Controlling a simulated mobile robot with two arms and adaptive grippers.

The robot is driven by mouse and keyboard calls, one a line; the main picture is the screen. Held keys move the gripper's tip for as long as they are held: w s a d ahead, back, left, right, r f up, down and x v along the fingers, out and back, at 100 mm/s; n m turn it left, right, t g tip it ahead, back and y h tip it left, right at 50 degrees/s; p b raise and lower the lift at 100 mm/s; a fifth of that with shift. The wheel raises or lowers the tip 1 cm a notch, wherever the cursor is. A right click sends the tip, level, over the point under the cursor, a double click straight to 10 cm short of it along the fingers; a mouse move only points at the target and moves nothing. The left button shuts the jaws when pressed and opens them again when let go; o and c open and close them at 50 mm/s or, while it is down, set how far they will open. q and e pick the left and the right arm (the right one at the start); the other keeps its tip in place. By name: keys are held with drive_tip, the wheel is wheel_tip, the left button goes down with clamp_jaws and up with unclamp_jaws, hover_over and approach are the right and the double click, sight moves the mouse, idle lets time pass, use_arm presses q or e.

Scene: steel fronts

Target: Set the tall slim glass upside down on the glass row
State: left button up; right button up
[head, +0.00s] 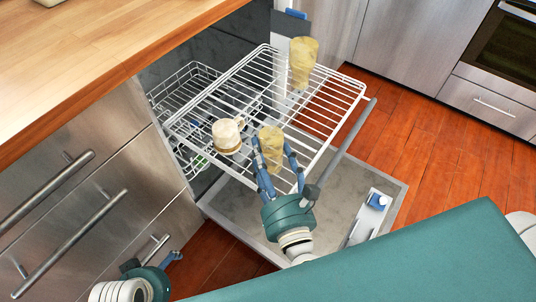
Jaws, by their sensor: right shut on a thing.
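My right gripper (272,163) is shut on a tall yellowish see-through glass (271,145), with one blue finger on each side of it. The glass is roughly upright in line, over the near part of the white wire rack (325,108); I cannot tell whether it touches the wires or which end is its mouth. Another tall yellowish glass (303,60) stands at the rack's far end, wider at its top. A short cream and brown cup (227,136) sits on the rack left of my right gripper. My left gripper (168,262) is at the lower left, mostly hidden, away from the rack.
The rack is pulled out of an open dishwasher above its lowered door (240,222). A lower wire basket (188,88) shows behind it. A wooden counter (95,50) and steel drawers (70,215) stand at left. The rack's right part is clear.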

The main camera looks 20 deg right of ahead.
use_arm(q)
drive_tip(key=shift+b+v, duration=0.55)
drive_tip(key=shift+v, duration=1.8)
use_arm(e)
drive_tip(key=shift+f, duration=0.7)
use_arm(q)
drive_tip(key=shift+w+a, duration=0.1)
drive_tip(key=shift+w, duration=0.05)
use_arm(e)
drive_tip(key=o, duration=1.3)
drive_tip(key=shift+f, duration=0.1)
drive_tip(key=shift+o, duration=0.4)
drive_tip(key=shift+s+f, duration=0.1)
drive_tip(key=shift+a+f, duration=0.1)
drive_tip(key=shift+f, duration=0.1)
drive_tip(key=s, duration=1.2)
drive_tip(key=shift+r, duration=0.45)
drive_tip(key=shift+w, duration=0.1)
